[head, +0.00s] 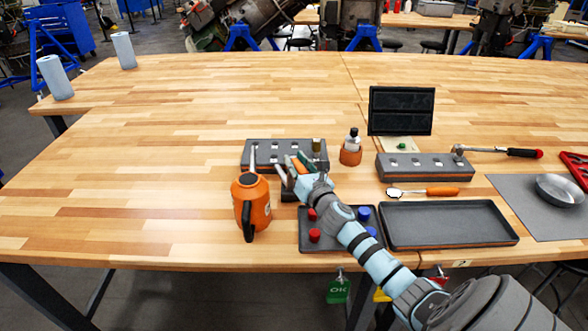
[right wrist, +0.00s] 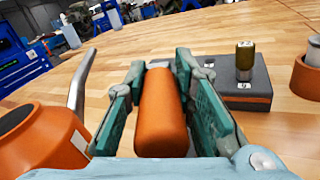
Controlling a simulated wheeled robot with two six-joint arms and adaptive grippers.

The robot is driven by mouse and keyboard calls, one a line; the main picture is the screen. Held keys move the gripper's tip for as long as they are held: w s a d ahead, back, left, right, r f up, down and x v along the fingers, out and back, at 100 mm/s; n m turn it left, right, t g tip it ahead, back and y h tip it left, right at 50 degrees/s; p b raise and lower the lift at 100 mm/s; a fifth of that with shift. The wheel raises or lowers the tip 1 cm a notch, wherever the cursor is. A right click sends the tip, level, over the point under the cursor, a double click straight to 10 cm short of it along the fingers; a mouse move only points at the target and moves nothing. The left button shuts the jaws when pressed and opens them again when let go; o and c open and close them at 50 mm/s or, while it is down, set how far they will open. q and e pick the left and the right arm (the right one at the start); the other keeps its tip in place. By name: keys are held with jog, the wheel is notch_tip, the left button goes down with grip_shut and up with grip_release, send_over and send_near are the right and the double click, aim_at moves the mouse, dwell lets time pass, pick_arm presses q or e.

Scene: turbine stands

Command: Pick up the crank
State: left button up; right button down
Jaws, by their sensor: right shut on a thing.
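The crank shows as an orange cylindrical handle (right wrist: 162,115) between the two green finger pads in the right wrist view. In the head view only a bit of its orange (head: 299,167) shows between the fingers. My right gripper (head: 296,166) is shut on this handle, just in front of the grey block with pegs. The rest of the crank is mostly hidden by the gripper. The gripper also shows in the right wrist view (right wrist: 160,80), a pad on each side of the handle. My left gripper is not in view.
An orange oil can (head: 260,212) stands close left of the gripper. The grey block (head: 250,164) holds a brass cylinder (right wrist: 245,62). A tray with red and blue knobs (head: 313,236) lies under my right arm. An empty dark tray (head: 450,225) is right.

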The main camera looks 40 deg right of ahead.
notch_tip(320, 180, up, 20)
jog(key=p, duration=0.7)
jog(key=shift+p, duration=0.35)
jog(key=c, duration=2)
grip_release()
jog(key=shift+c, duration=0.2)
grip_shut()
